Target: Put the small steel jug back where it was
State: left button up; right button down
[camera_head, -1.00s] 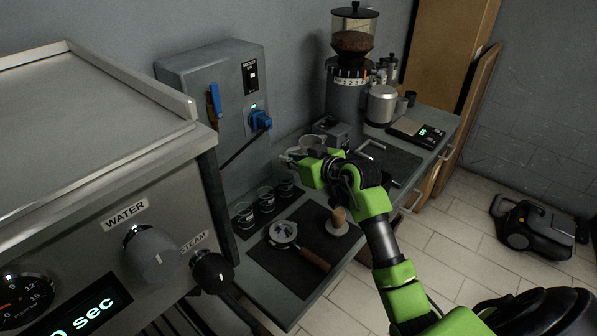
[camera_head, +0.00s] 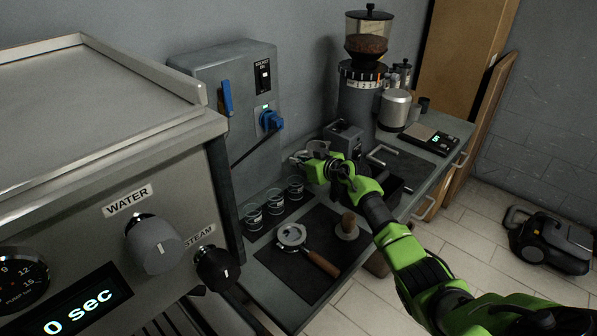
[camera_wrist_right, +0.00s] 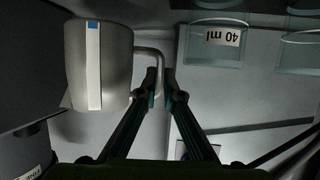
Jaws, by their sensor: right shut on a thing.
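The small steel jug (camera_wrist_right: 98,60) fills the left of the right wrist view, with a blue-marked pale strip on its side. Its thin handle (camera_wrist_right: 157,58) lies between the fingertips of my right gripper (camera_wrist_right: 160,88), which is shut on it. In the head view my right gripper (camera_head: 304,158) is over the back of the counter, in front of the grinder's base. The jug (camera_head: 318,146) is mostly hidden there behind the green wrist. I cannot tell whether its base touches the counter. My left gripper is not in view.
Labelled small glasses (camera_head: 275,202) stand on a dark mat beside the wall box (camera_head: 235,120). A portafilter (camera_head: 291,236) and a tamper (camera_head: 347,228) lie nearer. The grinder (camera_head: 360,100), a steel canister (camera_head: 394,108) and a scale (camera_head: 430,139) stand behind.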

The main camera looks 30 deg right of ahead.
aim_at(296, 168)
notch_tip(296, 168, down, 3)
jog(key=shift+f+b, duration=0.1)
jog(key=shift+b, duration=0.3)
jog(key=c, duration=2.2)
grip_release()
jog(key=shift+f, duration=0.1)
jog(key=shift+s+r, duration=0.3)
jog(key=p+v, duration=0.2)
jog(key=v, duration=0.4)
jog(key=shift+p, duration=0.3)
jog(key=shift+s+d+r, duration=0.1)
jog(key=shift+s+r, duration=0.05)
jog(key=shift+s, duration=0.3)
